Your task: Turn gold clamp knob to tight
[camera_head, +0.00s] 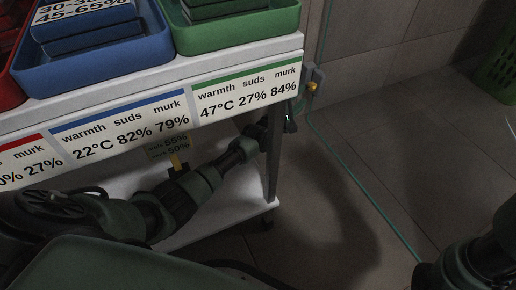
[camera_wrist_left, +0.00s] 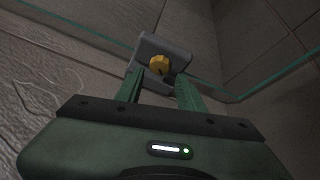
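The gold clamp knob (camera_head: 312,86) sits on a grey clamp (camera_head: 318,75) just right of the shelf's corner in the head view. In the left wrist view the gold knob (camera_wrist_left: 159,65) is on the front of the grey clamp (camera_wrist_left: 174,47), straight ahead of my fingers. My left gripper (camera_head: 291,122) is below and slightly left of the knob in the head view, by the shelf leg. In the left wrist view my left gripper (camera_wrist_left: 159,78) is open, its two green fingers spread and empty; contact with the knob cannot be told. My right gripper is out of view.
A white shelf unit (camera_head: 200,70) with red, blue (camera_head: 100,62) and green (camera_head: 240,32) trays and labels fills the left, with my left arm crossing in front of its lower shelf. A teal-edged strip (camera_head: 365,190) crosses the floor. A green basket (camera_head: 497,70) stands far right.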

